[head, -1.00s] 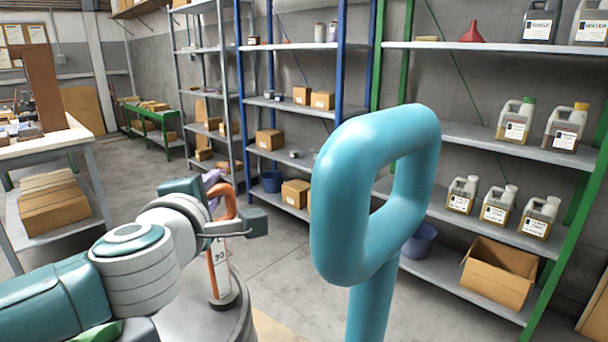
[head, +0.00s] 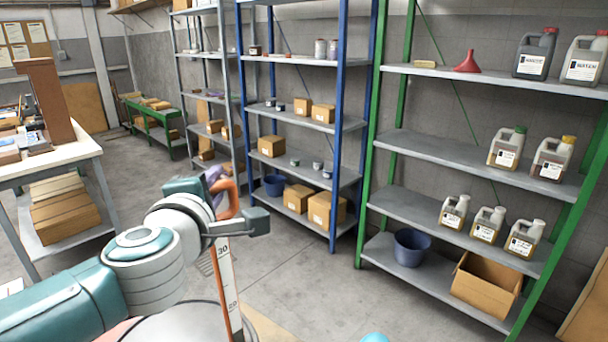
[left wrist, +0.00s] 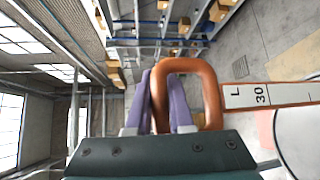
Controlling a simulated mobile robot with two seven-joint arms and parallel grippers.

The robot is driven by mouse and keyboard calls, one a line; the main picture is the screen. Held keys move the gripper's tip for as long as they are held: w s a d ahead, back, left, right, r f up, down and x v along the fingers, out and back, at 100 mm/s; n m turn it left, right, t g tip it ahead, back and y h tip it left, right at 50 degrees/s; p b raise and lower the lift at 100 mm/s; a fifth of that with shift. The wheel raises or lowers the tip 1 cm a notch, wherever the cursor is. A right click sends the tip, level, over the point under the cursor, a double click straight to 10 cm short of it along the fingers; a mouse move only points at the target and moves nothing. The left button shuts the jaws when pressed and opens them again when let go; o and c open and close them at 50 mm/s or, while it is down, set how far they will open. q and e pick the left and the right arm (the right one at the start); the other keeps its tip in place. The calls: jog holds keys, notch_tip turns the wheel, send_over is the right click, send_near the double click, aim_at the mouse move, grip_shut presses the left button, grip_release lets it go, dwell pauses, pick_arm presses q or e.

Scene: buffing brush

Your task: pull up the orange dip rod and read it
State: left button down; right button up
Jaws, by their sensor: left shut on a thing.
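The orange dip rod has a looped handle (head: 231,201) and a flat white scale face edged in orange (head: 226,285). The marks 30 and 20 show on it in the head view. My left gripper (head: 214,188) is shut on the loop; its purple fingers (left wrist: 162,105) close around one side of it in the left wrist view. There the scale shows an L and 30. The rod stands nearly upright, tilted slightly, above the grey round drum top (head: 165,328). Its lower end is out of view in the head view. My right gripper is not in view.
A teal rounded thing (head: 375,338) just shows at the bottom edge. A workbench (head: 75,155) with boxes stands at left. Blue and green shelves (head: 470,228) with jugs and an open carton (head: 487,283) stand behind. The floor between is clear.

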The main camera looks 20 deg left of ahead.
pick_arm(q)
jog(key=c, duration=0.8)
grip_release()
jog(key=shift+s, duration=0.1)
jog(key=v, duration=0.9)
jog(key=shift+s+d, duration=0.15)
jog(key=shift+s, duration=0.2)
jog(key=shift+r, duration=0.1)
